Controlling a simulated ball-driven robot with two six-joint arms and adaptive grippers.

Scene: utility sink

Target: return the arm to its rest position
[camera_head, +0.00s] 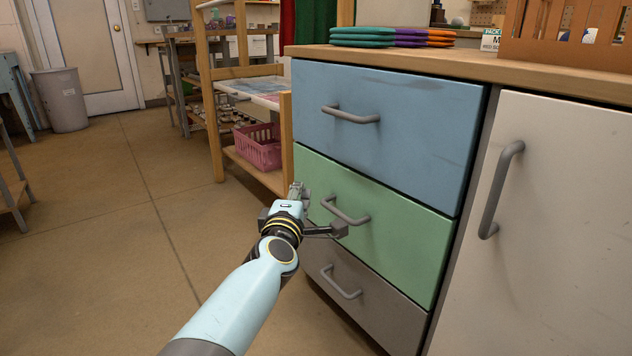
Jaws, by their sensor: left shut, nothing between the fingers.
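My left arm reaches up from the bottom of the head view. Its gripper (316,212) is shut and empty in front of the green middle drawer (400,225), close to that drawer's grey handle (345,212). I cannot tell whether it touches the handle. The blue top drawer (405,125) and the grey bottom drawer (375,300) sit flush with the green one; all look closed. My right gripper is not in view.
A white cabinet door (560,230) stands right of the drawers, under a wooden counter (470,65). A wooden rack with a pink basket (258,148) stands behind the gripper. A grey bin (62,100) stands at the far left. The floor (110,230) to the left is clear.

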